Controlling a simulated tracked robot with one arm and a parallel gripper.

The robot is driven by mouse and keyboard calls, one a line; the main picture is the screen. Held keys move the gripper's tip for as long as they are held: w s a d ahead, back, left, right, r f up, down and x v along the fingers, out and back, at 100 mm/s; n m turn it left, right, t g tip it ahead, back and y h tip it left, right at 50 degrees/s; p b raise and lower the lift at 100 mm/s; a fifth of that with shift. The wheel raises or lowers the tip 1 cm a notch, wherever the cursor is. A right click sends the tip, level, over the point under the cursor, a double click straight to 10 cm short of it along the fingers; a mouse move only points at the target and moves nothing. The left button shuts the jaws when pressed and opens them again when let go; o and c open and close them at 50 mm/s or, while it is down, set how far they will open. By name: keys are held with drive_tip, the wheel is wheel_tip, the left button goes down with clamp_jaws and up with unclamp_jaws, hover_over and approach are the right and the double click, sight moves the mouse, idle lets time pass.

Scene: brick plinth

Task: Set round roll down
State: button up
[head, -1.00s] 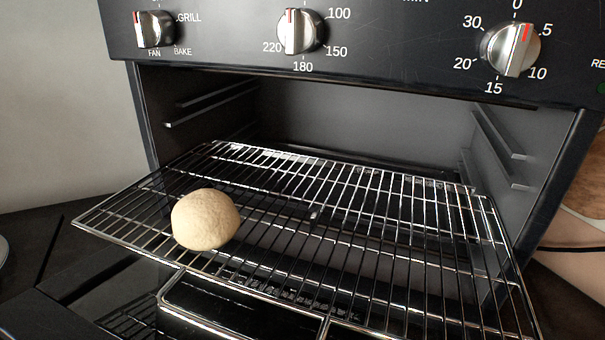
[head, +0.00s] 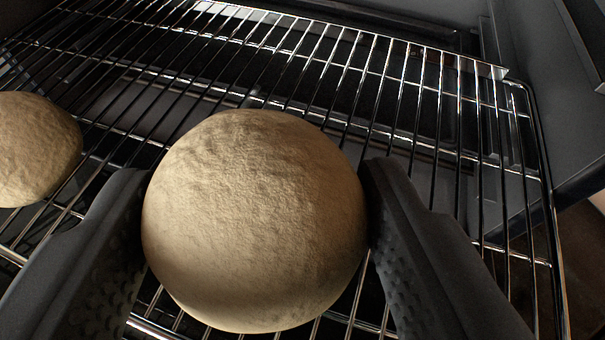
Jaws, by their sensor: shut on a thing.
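A round, pale tan dough roll (head: 255,220) fills the middle of the head view. My gripper (head: 262,205) is shut on it, with one dark finger against its left side and one against its right. The roll is over the wire oven rack (head: 420,150). I cannot tell whether its underside touches the wires, as the roll itself hides that spot.
A second round roll (head: 35,148) sits on the rack at the left, a short way from my left finger. The rack behind and to the right of the held roll is bare. The oven's dark side wall (head: 545,100) stands at the right.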

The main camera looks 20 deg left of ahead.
sight(272, 275)
drive_tip(key=shift+w+f, duration=0.2)
drive_tip(key=shift+f, duration=1.55)
drive_tip(key=shift+f, duration=0.1)
drive_tip(key=o, duration=1)
drive_tip(key=shift+c, duration=0.2)
drive_tip(key=v, duration=1.2)
drive_tip(key=shift+b, duration=0.45)
